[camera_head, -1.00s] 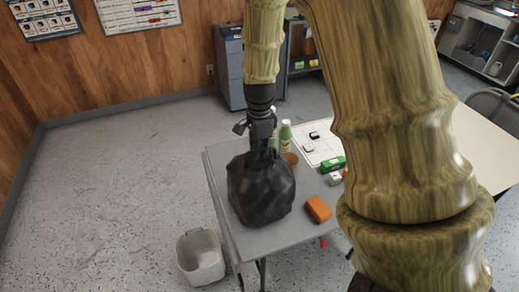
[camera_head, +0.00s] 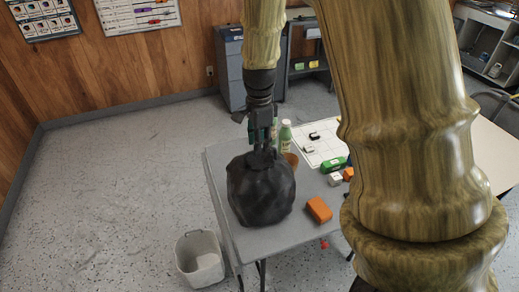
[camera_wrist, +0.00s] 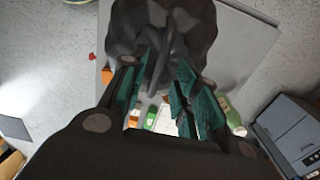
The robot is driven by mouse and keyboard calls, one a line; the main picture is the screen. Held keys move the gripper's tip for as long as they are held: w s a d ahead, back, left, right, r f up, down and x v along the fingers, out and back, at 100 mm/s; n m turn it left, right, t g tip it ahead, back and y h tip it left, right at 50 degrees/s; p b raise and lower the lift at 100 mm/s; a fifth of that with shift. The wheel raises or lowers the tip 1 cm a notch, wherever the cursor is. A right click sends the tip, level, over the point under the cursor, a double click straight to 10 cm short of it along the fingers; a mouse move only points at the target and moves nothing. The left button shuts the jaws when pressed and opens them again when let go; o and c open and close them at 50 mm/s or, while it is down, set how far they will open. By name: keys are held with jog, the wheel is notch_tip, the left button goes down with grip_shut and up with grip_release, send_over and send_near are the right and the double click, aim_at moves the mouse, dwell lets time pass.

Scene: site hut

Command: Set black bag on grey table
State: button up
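The black bag (camera_head: 260,192) sits on the grey table (camera_head: 285,238), near its left edge. My gripper (camera_head: 263,146) is directly above the bag, pointing down. The wrist view shows the bag (camera_wrist: 195,35) close beyond the fingers. The fingers of my gripper (camera_wrist: 160,68) are apart there, with teal pads showing. The bag's narrow top stands between or just beyond the fingertips; I cannot tell whether they touch it.
An orange block (camera_head: 319,210) lies right of the bag. Green-capped bottles (camera_head: 285,135), a brown cup (camera_head: 291,160), a green box (camera_head: 333,164) and a white sheet (camera_head: 325,146) are behind it. A white bin (camera_head: 200,258) stands on the floor at left.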

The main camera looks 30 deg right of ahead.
notch_tip(320, 180, up, 8)
jog(key=b, duration=0.1)
jog(key=shift+r+b, duration=0.15)
jog(key=shift+b, duration=0.25)
